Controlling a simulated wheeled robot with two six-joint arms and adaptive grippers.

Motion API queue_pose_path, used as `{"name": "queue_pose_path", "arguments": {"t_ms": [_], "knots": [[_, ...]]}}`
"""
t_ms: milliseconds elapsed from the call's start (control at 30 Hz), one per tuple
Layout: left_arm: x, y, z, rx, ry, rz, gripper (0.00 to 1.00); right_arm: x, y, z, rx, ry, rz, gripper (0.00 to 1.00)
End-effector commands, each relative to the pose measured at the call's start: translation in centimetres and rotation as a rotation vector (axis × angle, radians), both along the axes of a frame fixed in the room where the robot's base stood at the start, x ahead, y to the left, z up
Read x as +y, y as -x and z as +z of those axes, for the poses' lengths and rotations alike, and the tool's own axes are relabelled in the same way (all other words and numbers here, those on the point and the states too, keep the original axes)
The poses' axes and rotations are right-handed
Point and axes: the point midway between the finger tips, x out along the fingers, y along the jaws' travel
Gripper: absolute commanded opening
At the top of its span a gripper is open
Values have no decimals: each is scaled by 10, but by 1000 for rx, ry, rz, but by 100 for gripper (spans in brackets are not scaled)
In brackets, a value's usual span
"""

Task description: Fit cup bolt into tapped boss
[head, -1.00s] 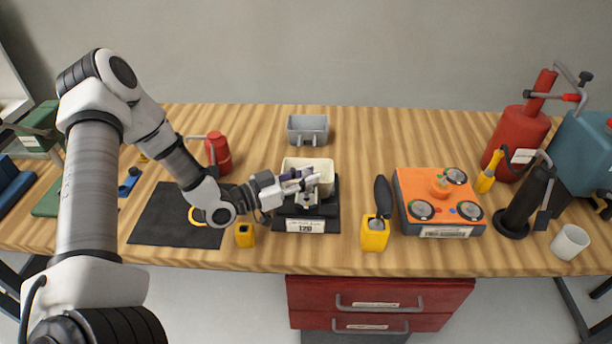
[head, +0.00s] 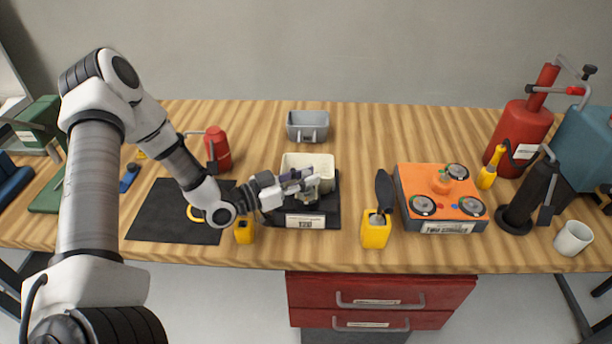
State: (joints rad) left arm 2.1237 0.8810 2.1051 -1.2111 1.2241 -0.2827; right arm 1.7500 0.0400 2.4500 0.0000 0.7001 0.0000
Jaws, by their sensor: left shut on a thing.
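My left gripper (head: 308,182) reaches in from the left over the black base (head: 327,212) with the white label. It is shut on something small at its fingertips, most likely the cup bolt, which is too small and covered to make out. The tapped boss cannot be told apart; the fingers hide the front of the cup. My right gripper is not in view.
A grey bin (head: 307,128) stands behind. Yellow holders (head: 375,234) and (head: 244,232) flank the base in front. An orange box with dials (head: 438,187) is at right. A black mat (head: 165,224) lies at left. A red drawer unit (head: 380,290) is below the table edge.

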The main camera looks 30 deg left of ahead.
Motion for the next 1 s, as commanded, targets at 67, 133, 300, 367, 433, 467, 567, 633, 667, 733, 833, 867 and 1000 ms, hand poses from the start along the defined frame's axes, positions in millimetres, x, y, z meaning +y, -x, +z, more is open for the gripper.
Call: {"name": "queue_pose_path", "arguments": {"t_ms": [67,133,300,367,433,467,567,633,667,733,833,867,1000], "knots": [[0,0,-3,-1,0,0,0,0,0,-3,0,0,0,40],[0,0,-5,-1,0,0,0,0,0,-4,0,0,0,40],[0,0,-6,-1,0,0,42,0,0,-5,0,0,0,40],[0,0,-6,-1,0,0,50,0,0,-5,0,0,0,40],[0,0,-6,0,0,0,50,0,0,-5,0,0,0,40],[0,0,-6,0,0,0,50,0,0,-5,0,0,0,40],[0,0,-6,0,0,0,50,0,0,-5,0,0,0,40],[0,0,-6,0,0,0,50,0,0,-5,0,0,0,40],[0,0,-5,0,0,1,50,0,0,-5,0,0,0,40],[1,-1,1,-3,1,2,50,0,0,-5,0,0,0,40],[1,0,17,-5,3,3,50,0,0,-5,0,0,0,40],[1,0,23,-7,4,2,50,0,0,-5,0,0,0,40],[1,-1,54,-7,5,3,50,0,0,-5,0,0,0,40]]}}
